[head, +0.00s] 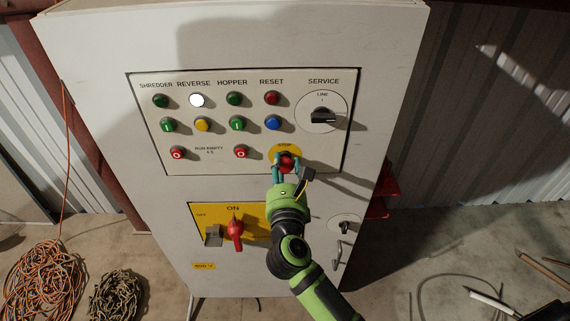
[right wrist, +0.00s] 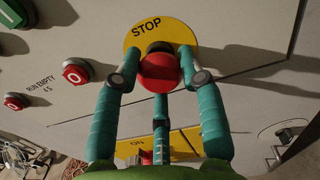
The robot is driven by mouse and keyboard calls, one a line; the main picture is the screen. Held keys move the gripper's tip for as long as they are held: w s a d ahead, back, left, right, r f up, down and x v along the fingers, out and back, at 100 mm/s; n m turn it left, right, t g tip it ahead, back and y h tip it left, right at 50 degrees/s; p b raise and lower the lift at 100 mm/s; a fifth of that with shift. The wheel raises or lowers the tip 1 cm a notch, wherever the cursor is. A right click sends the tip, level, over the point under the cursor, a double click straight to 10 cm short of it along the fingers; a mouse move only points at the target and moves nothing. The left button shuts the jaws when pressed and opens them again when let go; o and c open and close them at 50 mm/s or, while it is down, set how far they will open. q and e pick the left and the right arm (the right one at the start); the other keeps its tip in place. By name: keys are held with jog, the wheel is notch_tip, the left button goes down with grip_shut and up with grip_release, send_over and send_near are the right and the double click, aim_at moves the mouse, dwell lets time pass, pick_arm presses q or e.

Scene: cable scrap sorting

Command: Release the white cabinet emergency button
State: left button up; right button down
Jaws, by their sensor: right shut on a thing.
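The white cabinet (head: 100,45) stands upright in front of me with a control panel (head: 215,175) on its face. The red emergency button (right wrist: 160,72) sits on a yellow STOP plate (right wrist: 181,32) at the panel's lower right. In the head view the button (head: 287,162) is partly covered by my right gripper (head: 286,168). My right gripper also shows in the right wrist view (right wrist: 160,82), its teal fingers around the button at left, right and below, shut on it. I cannot tell whether the button is pressed in. My left gripper is not in view.
Below the panel is a yellow ON plate with a red rotary switch (head: 235,230). Lamps and push buttons, including a red one (head: 241,152), sit near the STOP plate. A LINE selector (head: 323,116) is above right. Orange cable (head: 45,280) lies on the floor at left.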

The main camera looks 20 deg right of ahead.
jog(key=shift+f, duration=0.1)
jog(key=c, duration=0.7)
grip_release()
jog(key=shift+s, duration=0.2)
jog(key=v, duration=1.2)
